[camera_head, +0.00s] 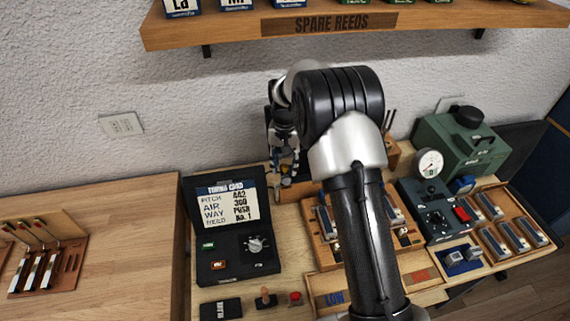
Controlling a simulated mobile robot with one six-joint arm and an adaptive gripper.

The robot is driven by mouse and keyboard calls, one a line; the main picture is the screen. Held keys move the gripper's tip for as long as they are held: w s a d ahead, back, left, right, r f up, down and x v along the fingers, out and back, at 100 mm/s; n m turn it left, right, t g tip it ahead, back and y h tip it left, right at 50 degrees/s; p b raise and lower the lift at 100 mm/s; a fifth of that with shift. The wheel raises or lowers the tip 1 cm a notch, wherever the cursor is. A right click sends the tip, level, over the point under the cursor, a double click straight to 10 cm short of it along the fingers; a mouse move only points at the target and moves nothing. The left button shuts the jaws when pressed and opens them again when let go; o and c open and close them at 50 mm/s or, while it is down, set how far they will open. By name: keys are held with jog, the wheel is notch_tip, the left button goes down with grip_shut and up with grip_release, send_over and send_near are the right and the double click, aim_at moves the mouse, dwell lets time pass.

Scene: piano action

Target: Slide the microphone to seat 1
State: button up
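My arm reaches up through the middle of the view and bends over to the back left. My gripper (282,160) points down near the back of the workbench, to the right of the tuning card display (232,215). Small blue and pale parts show around its fingertips, and I cannot tell whether it holds any of them. I cannot make out the microphone, and no seat 1 label is readable. My arm hides much of the wooden reed tray (322,243) in the middle, where metal reed pieces stand on both sides.
A green machine (462,140) with a round gauge (429,163) stands at the back right. A dark control box (436,212) with a red switch sits in front. A red button (295,297) is at the front. A shelf (430,22) overhangs the back. The left bench (120,235) has clear room.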

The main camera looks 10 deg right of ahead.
jog(key=shift+c, duration=0.4)
grip_shut()
jog(key=shift+d, duration=0.1)
dwell(0.3)
